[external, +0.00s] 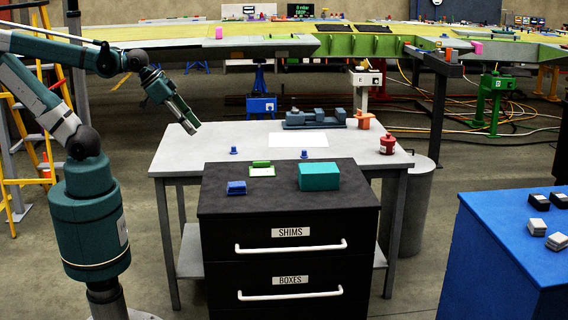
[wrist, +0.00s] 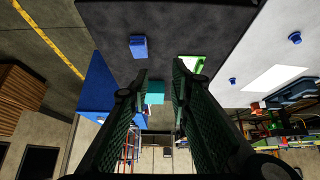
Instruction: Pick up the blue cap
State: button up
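Two small blue caps stand upright on the grey table in the external view, one at the left (external: 234,150) and one near the front edge (external: 304,156). I cannot tell which one the task means. In the wrist view they show at the right, one larger (wrist: 295,38) and one smaller (wrist: 232,81). My gripper (external: 190,127) is in the air above the table's left end, left of both caps and apart from them. In the wrist view its two fingers (wrist: 160,88) are spread with nothing held between them.
A black drawer cabinet (external: 218,206) stands before the table, bearing a blue block (external: 236,188), a green-clipped board (external: 262,170) and a teal box (external: 319,177). On the table are a white sheet (external: 298,140), a blue-grey vise (external: 314,119), an orange part (external: 364,121) and a red canister (external: 387,145).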

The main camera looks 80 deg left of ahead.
jog(key=o, duration=0.3)
jog(key=shift+w+a, duration=0.1)
jog(key=w+a+f+n+g+y+p, duration=0.1)
jog(key=w+a+n+g, duration=0.15)
jog(key=w+a, duration=0.65)
jog(key=w+a+f+n+g+p, duration=0.15)
jog(key=w+a+n, duration=0.3)
jog(key=a, duration=0.85)
jog(key=shift+w+a+f+n+g+h+p, duration=0.15)
jog(key=shift+a+f+n+g+p, duration=0.6)
jog(key=shift+a+f, duration=2.8)
jog(key=shift+w+a+f+n+g+h+p, duration=0.25)
jog(key=shift+a+f+n, duration=1.15)
jog(key=shift+a, duration=3.95)
jog(key=shift+w+a+f+n+g+h+p, duration=0.1)
jog(key=shift+a+f+n+g+p, duration=0.45)
jog(key=shift+a+f, duration=3.15)
